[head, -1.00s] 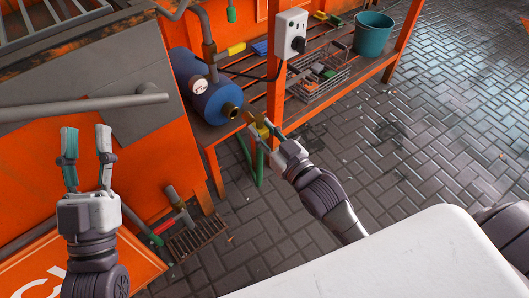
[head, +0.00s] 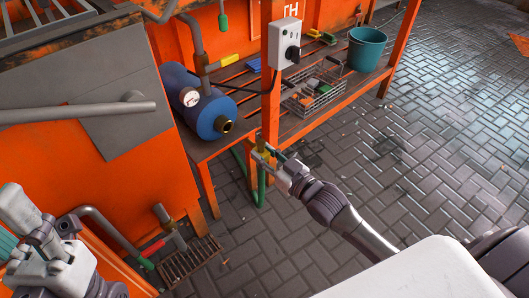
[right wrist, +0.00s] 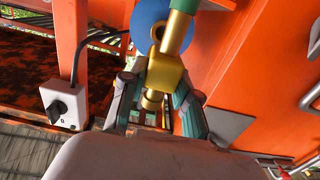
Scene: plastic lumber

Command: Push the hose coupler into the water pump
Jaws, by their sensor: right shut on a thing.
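The water pump (head: 205,105) is a blue cylinder with a gauge, lying on the left end of the rack. Its brass outlet (head: 226,125) faces front right. My right gripper (head: 266,155) is to the right of and below this outlet, near the orange post. It is shut on the brass hose coupler (right wrist: 165,76), which shows between its fingers in the right wrist view. The blue pump end (right wrist: 146,33) is beyond the coupler there, partly hidden by it. The coupler is apart from the outlet. My left gripper (head: 35,255) is at the lower left, its fingers unclear.
A green hose (head: 261,185) hangs below my right gripper. A grey switch box (head: 284,43) is on the orange post. A wire basket (head: 312,95) and a teal bucket (head: 367,50) stand on the rack. The paved floor on the right is open.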

